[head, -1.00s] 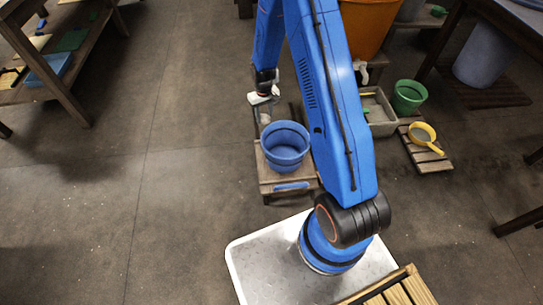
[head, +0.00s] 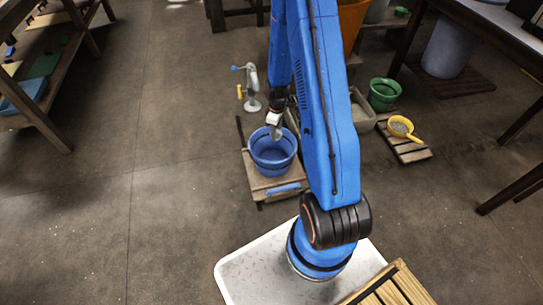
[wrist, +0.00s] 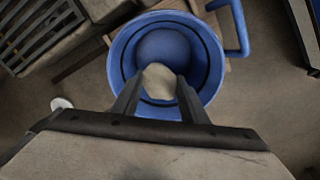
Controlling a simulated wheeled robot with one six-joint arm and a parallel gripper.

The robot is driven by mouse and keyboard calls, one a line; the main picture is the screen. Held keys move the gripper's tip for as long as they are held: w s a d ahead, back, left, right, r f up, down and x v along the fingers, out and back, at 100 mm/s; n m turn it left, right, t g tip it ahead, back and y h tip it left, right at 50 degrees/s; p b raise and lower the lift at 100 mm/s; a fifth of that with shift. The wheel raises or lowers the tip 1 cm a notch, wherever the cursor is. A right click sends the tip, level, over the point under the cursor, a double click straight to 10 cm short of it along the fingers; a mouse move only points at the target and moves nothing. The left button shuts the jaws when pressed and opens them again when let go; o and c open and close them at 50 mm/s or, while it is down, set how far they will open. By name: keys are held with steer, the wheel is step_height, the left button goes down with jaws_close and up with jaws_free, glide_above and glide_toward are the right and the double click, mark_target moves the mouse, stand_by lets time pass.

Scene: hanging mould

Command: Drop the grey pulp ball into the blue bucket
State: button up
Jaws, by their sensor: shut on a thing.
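The blue bucket (head: 273,158) stands on a low wooden stand in the middle of the head view. It also shows in the wrist view (wrist: 117,62), with its round opening facing the camera. The grey pulp ball (wrist: 159,82) is between my two fingertips in the wrist view. My gripper (head: 277,133) is shut on it and points down at the bucket's opening. In the wrist view the ball and fingertips overlap the near part of the opening. The exact height above the rim is hard to tell. In the head view the ball is hardly distinguishable from my gripper.
The wooden stand (head: 257,184) has a blue handle-like piece at its front. A grey clamp-like device (head: 252,90) stands behind the bucket. To the right are a green bucket (head: 384,94) and a yellow sieve (head: 402,128) on a slatted board.

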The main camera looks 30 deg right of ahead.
steer(key=shift+f, duration=2.05)
steer(key=o, duration=1.2)
steer(key=shift+c, duration=0.2)
steer(key=shift+r, duration=0.15)
step_height(320, 180, up, 17)
steer(key=shift+r, duration=0.1)
